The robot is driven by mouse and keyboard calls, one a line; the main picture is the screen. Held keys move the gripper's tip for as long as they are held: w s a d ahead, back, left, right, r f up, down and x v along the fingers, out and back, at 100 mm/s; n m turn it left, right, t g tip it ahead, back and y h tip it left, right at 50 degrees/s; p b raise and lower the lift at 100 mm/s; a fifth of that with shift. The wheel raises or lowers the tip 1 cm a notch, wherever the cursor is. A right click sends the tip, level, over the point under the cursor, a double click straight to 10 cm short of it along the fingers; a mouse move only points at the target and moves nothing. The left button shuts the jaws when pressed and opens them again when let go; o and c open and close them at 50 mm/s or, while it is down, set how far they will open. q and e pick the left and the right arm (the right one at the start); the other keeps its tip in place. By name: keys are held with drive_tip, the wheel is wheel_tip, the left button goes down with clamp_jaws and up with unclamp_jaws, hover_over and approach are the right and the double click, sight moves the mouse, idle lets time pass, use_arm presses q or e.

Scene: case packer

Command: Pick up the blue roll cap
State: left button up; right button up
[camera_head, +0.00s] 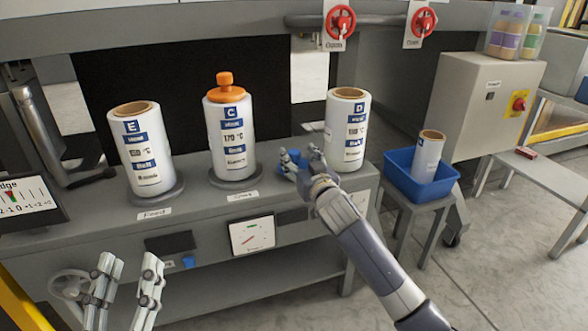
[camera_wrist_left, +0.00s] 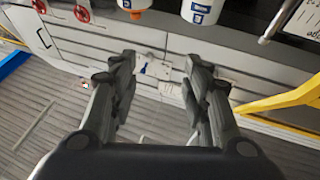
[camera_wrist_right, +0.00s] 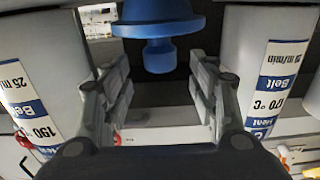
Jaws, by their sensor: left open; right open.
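The blue roll cap (camera_head: 289,157) stands on the bench between rolls C and D, partly hidden by my right gripper in the head view. In the right wrist view the cap (camera_wrist_right: 157,27) shows a wide flange and a narrower stem with a knob, ahead of the fingers. My right gripper (camera_wrist_right: 160,78) is open, with a finger on either side of the knob's line; I cannot tell whether it touches. My left gripper (camera_head: 128,262) is open and empty in front of the bench, away from the cap.
Roll E (camera_head: 140,150), roll C (camera_head: 230,140) with an orange cap (camera_head: 224,88), and roll D (camera_head: 346,130) stand on the bench. A blue bin (camera_head: 405,180) holding another roll (camera_head: 428,155) is at right. Red valve wheels (camera_head: 340,22) hang above.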

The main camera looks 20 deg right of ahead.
sight(296, 155)
drive_tip(key=w, duration=0.1)
drive_tip(key=w+b, duration=0.1)
drive_tip(key=w, duration=0.1)
drive_tip(key=shift+w+a+f, duration=0.1)
drive_tip(key=shift+w+f, duration=0.05)
drive_tip(key=shift+f, duration=0.05)
use_arm(q)
drive_tip(key=s+r+t+h, duration=0.1)
drive_tip(key=s+r+t, duration=0.3)
drive_tip(key=r, duration=0.2)
drive_tip(key=shift+s+a+h, duration=0.15)
drive_tip(key=shift+h, duration=0.15)
use_arm(e)
drive_tip(key=shift+w, duration=0.35)
use_arm(q)
drive_tip(key=shift+r, duration=0.1)
use_arm(e)
drive_tip(key=c, duration=1.3)
